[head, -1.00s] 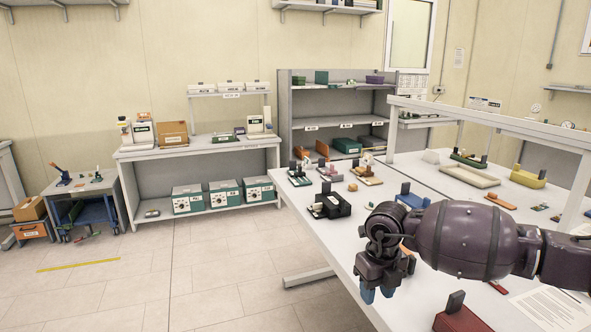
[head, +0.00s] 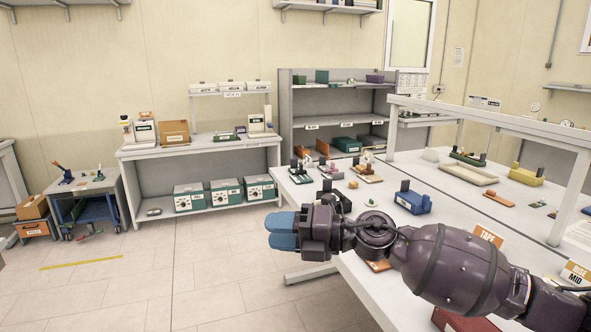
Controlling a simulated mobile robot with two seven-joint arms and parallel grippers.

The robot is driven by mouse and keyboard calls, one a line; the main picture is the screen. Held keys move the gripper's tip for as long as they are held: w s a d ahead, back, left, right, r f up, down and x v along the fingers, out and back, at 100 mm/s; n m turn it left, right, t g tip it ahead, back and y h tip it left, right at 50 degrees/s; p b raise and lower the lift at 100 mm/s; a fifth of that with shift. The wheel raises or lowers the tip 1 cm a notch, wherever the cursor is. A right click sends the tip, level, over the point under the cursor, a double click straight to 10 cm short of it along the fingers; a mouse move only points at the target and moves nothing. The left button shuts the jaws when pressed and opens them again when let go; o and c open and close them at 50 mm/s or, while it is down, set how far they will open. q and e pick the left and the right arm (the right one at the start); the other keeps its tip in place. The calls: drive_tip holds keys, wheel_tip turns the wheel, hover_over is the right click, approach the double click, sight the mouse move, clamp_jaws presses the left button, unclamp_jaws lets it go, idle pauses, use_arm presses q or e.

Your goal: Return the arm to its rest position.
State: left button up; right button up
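My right gripper (head: 283,231) reaches in from the right over the table's left edge. It points left, with its blue fingertips out over the floor beyond the table (head: 312,200). The two fingertips lie close together in the picture, and I cannot tell whether there is a gap between them. No object shows at the fingertips. My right arm's dark purple links hide part of the tabletop. My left gripper is not in view.
A blue block-like fixture (head: 412,202) stands on the table just behind my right arm. A black fixture (head: 333,196) stands near the gripper, partly hidden. An orange card (head: 486,236) and a white-orange card (head: 576,272) stand right of the arm.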

drive_tip(key=s+d+f+m+t+h, duration=0.1)
drive_tip(key=d+f+m+t+h, duration=1.25)
drive_tip(key=m, duration=1.55)
drive_tip(key=s+d+f+m+g+h, duration=0.1)
drive_tip(key=s+d+f+m, duration=0.1)
drive_tip(key=s+d+f, duration=0.3)
drive_tip(key=s+d+f+m+g+h, duration=0.1)
drive_tip(key=s+d+f+m+g, duration=0.1)
drive_tip(key=s+d+f, duration=0.4)
drive_tip(key=s+d+f+m+g+h, duration=0.1)
drive_tip(key=s+d+f+m, duration=0.3)
drive_tip(key=s+f, duration=0.9)
drive_tip(key=shift+d+f+h, duration=0.55)
drive_tip(key=shift+d+f, duration=0.25)
drive_tip(key=shift+d, duration=0.2)
